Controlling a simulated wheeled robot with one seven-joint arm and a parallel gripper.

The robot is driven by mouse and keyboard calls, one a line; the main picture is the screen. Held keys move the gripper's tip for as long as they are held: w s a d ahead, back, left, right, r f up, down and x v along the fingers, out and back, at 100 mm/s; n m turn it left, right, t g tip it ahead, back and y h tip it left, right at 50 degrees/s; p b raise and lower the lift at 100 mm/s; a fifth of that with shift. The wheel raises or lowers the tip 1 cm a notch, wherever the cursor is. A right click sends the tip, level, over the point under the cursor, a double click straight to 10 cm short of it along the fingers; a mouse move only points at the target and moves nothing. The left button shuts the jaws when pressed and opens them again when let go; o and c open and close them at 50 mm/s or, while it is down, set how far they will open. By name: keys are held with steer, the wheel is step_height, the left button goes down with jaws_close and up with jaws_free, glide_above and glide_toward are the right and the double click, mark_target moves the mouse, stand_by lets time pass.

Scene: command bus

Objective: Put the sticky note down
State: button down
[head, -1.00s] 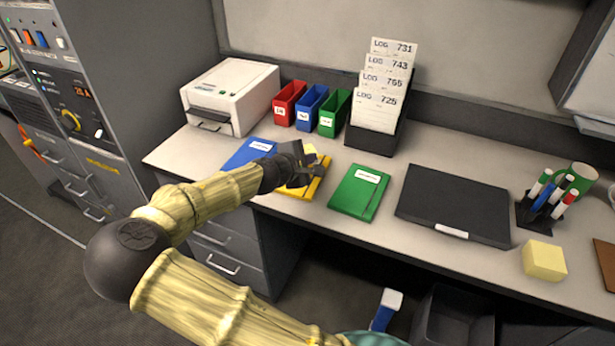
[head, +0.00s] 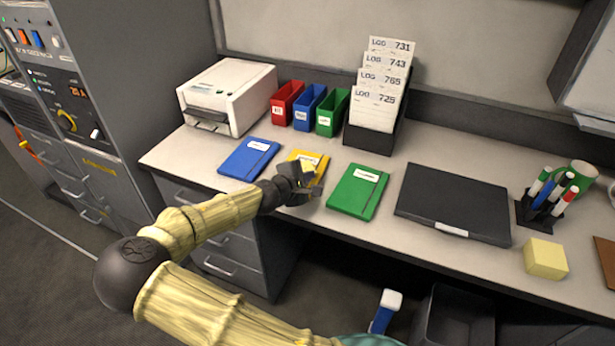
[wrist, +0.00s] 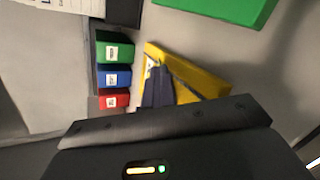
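My gripper (head: 305,183) is over the front part of the yellow notebook (head: 316,158), near the desk's front edge. A small pale yellow piece, apparently the sticky note (head: 307,173), shows at the fingers and appears held between them. The fingers hide much of it. In the wrist view the dark fingers (wrist: 160,88) overlap the yellow notebook (wrist: 205,78), and yellow shows beside them. I cannot tell the gap between note and notebook. A pale yellow sticky-note block (head: 545,259) sits on the desk at the right.
A blue notebook (head: 248,158) lies left and a green notebook (head: 357,191) right of the yellow one. A black closed laptop-like case (head: 455,204) is farther right.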

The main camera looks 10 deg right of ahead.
steer(key=shift+f, duration=0.2)
steer(key=c, duration=2.2)
jaws_free()
steer(key=c, duration=2)
jaws_free()
steer(key=shift+c, duration=0.2)
steer(key=shift+r, duration=0.3)
steer(key=shift+s+a+r, duration=0.1)
steer(key=shift+s+a, duration=0.05)
steer(key=shift+a, duration=0.05)
steer(key=p+v, duration=0.1)
steer(key=v, duration=1)
steer(key=shift+s+a+p, duration=0.15)
steer(key=shift+s+p, duration=0.1)
steer(key=shift+p, duration=0.05)
steer(key=shift+w, duration=0.1)
